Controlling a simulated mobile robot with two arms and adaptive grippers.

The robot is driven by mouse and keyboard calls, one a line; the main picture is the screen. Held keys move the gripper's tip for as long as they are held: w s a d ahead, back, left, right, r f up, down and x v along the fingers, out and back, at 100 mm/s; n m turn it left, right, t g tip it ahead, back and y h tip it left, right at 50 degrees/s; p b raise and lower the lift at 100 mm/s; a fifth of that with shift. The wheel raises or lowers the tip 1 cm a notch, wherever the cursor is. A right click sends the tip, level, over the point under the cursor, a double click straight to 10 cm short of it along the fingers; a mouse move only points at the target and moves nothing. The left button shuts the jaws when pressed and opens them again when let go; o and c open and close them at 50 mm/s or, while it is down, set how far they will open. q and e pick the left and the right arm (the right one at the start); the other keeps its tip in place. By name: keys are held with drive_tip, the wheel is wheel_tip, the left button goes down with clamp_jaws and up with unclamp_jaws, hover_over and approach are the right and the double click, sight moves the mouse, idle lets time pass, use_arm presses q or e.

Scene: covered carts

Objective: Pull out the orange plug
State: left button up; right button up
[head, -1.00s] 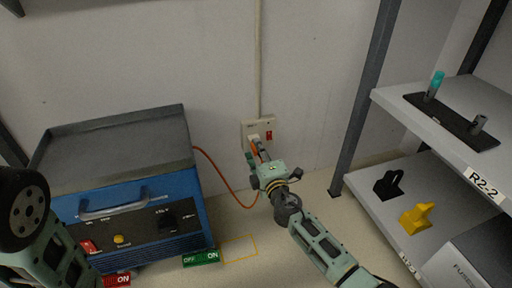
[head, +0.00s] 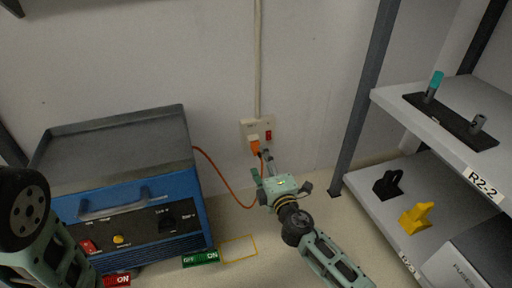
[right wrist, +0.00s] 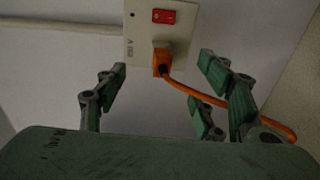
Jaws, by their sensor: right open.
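The orange plug (head: 254,146) sits at the lower part of the white wall socket plate (head: 246,127), and its orange cord hangs down. In the right wrist view the plug (right wrist: 160,59) appears seated against the plate (right wrist: 184,35). My right gripper (head: 262,168) is open and empty, below and in front of the plug and apart from it. In the right wrist view its fingers (right wrist: 159,90) are spread to either side, with the plug beyond them. My left arm shows at the lower left, but its gripper is not in view.
The cord (head: 226,181) runs to a blue machine (head: 182,198) on the left. A red switch (head: 269,135) is on the socket plate. A shelf rack (head: 363,130) stands on the right, holding black and yellow parts. The wall around the socket is clear.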

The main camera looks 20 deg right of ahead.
drive_tip(key=s, duration=0.6)
drive_tip(key=shift+s+d, duration=0.1)
idle(0.3)
